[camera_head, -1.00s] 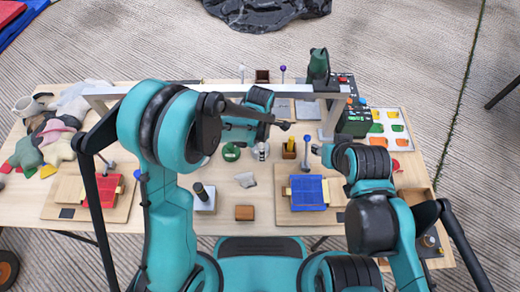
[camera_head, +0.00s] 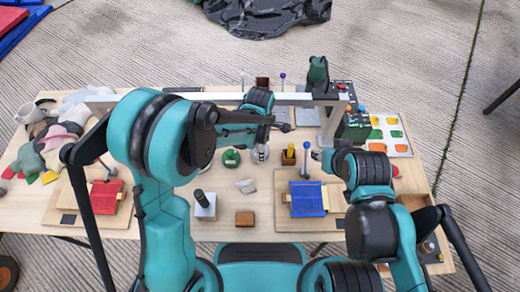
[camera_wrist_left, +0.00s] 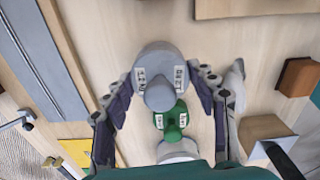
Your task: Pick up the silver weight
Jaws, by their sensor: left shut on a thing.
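The silver weight (camera_wrist_left: 158,68) is a round grey piece with a knob and white labels. In the left wrist view it sits between the two fingers of my left gripper (camera_wrist_left: 163,92), which is shut on it. In the head view the silver weight (camera_head: 260,153) shows small, just below my left forearm, near the table's middle. A green weight (camera_wrist_left: 174,122) of like shape stands close by; it also shows in the head view (camera_head: 231,158). My right gripper (camera_head: 317,154) is small and partly hidden by its arm, so its opening cannot be told.
A blue-topped board (camera_head: 307,198), a red-topped board (camera_head: 106,196) and a brown block (camera_head: 244,218) lie on the table. Soft toys (camera_head: 50,145) fill the left end. A grey metal frame (camera_head: 300,99) spans behind. A dark green machine (camera_head: 354,123) stands back right.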

